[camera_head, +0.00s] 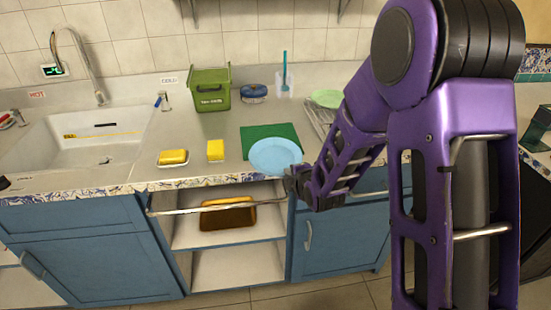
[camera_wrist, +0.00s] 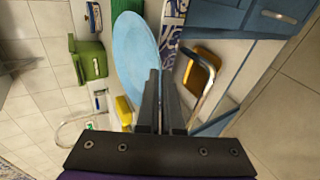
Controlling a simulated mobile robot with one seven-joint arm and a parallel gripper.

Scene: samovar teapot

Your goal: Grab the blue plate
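The light blue round plate (camera_head: 275,155) is at the front edge of the counter, over the front part of a green mat. It looks level; I cannot tell whether it rests on the counter or is slightly lifted. My gripper (camera_head: 291,182) is at the plate's front right rim. In the wrist view, the plate (camera_wrist: 136,50) lies to the left of and behind my fingers (camera_wrist: 161,75). The fingers are close together and look shut on the plate's rim, though the left finger partly hides the contact.
The green mat (camera_head: 262,136), yellow sponges (camera_head: 216,151), a green bin (camera_head: 210,88) and a sink (camera_head: 80,135) are on the counter. A light green plate (camera_head: 327,98) sits on a rack behind my arm. An open shelf below holds an orange-brown tray (camera_head: 228,214).

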